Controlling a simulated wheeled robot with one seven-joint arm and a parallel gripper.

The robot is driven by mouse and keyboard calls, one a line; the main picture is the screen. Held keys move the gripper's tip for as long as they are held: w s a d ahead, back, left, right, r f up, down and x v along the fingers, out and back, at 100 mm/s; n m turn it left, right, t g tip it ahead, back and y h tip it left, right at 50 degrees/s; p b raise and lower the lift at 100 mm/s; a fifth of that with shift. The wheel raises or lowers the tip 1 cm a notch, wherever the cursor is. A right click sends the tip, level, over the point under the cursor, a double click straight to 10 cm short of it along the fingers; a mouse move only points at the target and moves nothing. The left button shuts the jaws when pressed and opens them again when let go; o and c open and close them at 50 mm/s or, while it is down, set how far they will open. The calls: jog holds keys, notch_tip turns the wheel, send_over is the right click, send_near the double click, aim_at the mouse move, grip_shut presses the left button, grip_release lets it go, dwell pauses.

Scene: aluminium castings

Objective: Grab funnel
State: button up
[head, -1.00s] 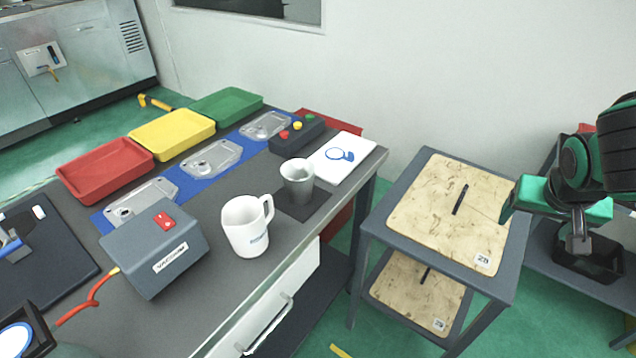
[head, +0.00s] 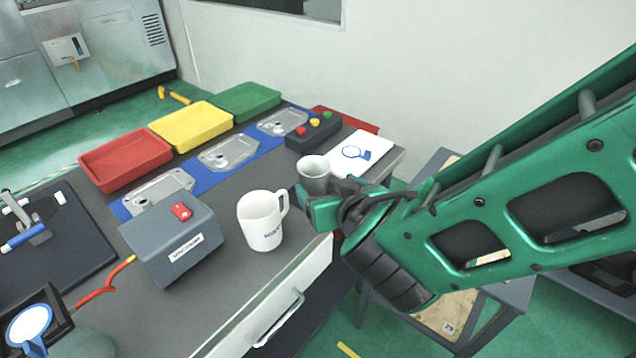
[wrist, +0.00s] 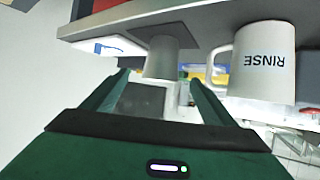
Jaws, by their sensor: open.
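A grey, tapered metal vessel (head: 313,172), open at the top, is the one thing that looks like the funnel. It stands upright on a dark square mat near the table's right edge. My gripper (head: 325,207) is at the table edge, close in front of it, and partly hides its lower part and the mat. In the wrist view, which is upside down, the vessel (wrist: 163,57) appears ahead, between the tips of my two open green fingers (wrist: 155,82). I see no contact; the exact gap cannot be told.
A white mug (head: 262,222) marked RINSE stands close left of the vessel. A grey box with a red switch (head: 172,243) is further left. A button box (head: 312,134) and a white sheet (head: 352,153) lie behind. A side table (head: 500,310) is partly hidden by my arm.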

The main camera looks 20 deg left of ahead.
aim_at(321, 180)
jog(key=x, duration=0.4)
jog(key=shift+w+f, duration=0.15)
jog(key=shift+a+r+x, duration=0.1)
jog(key=shift+r+x, duration=0.05)
jog(key=shift+x, duration=0.8)
jog(key=shift+a+r+x, duration=0.1)
jog(key=shift+x, duration=0.8)
jog(key=shift+a+r+x, duration=0.1)
jog(key=shift+r+x, duration=0.05)
jog(key=shift+x, duration=0.8)
jog(key=c, duration=1.2)
